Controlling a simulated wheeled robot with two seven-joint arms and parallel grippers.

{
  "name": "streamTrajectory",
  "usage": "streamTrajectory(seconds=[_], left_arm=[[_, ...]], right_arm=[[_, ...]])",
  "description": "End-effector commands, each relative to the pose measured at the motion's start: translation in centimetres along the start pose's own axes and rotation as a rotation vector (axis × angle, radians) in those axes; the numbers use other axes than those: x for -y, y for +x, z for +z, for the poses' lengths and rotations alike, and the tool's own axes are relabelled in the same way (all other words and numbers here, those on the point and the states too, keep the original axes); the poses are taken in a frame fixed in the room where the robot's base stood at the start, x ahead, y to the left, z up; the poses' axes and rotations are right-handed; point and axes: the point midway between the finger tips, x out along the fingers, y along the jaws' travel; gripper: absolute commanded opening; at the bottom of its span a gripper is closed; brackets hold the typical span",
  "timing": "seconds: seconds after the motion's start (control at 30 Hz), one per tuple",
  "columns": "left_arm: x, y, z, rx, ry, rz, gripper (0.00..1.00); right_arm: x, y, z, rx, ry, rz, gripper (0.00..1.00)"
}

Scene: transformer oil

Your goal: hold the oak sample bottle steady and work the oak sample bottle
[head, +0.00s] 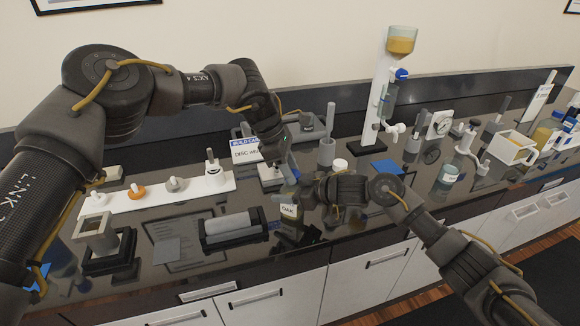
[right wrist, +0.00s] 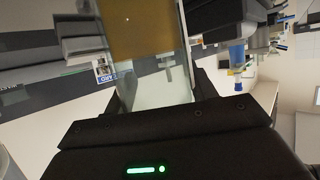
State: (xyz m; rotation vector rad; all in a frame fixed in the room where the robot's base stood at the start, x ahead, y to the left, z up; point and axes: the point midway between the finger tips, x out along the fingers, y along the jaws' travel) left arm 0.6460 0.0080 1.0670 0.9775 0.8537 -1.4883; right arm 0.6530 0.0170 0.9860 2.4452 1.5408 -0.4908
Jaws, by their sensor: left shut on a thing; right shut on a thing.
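In the right wrist view the bottle (right wrist: 150,35) fills the space between the fingers, with amber oil and a clear glass part. My left gripper (head: 287,172) reaches down from above and is shut at the bottle's top. What exactly its fingers grip there is too small to tell.
A white rack (head: 155,196) with several knobbed pieces lies at left. A grey roller block (head: 233,229) stands left of the bottle. A glass column with an amber funnel (head: 401,42) stands behind right. A flask (head: 450,172) and gauge (head: 440,124) are further right.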

Motion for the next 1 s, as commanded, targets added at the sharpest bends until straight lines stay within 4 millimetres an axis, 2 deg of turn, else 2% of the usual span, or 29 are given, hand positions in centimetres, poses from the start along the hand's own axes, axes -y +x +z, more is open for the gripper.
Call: streamTrajectory(seconds=[0.03,0.4,0.73,0.77,0.9,1.0], left_arm=[[0.30,0.59,-0.01,-0.003,0.014,-0.017,0.10],[-0.05,0.64,0.11,0.000,0.480,-0.223,0.10],[0.09,0.50,0.17,0.003,0.521,-0.245,0.10],[0.09,0.50,0.17,0.004,0.521,-0.245,0.36],[0.01,0.39,0.16,0.003,0.519,-0.242,0.54],[-0.08,0.26,0.16,0.002,0.519,-0.238,0.56]], right_arm=[[-0.14,-0.06,-0.93,-0.020,-0.005,0.003,0.00],[-0.22,-0.11,-0.96,-0.020,-0.006,0.005,0.00],[-0.32,-0.14,-0.90,-0.018,-0.004,0.007,0.00],[-0.33,-0.14,-0.89,-0.018,-0.004,0.007,0.00],[-0.32,-0.14,-0.74,-0.015,-0.003,0.007,0.00],[-0.26,-0.11,-0.56,-0.012,-0.002,0.006,0.00]])
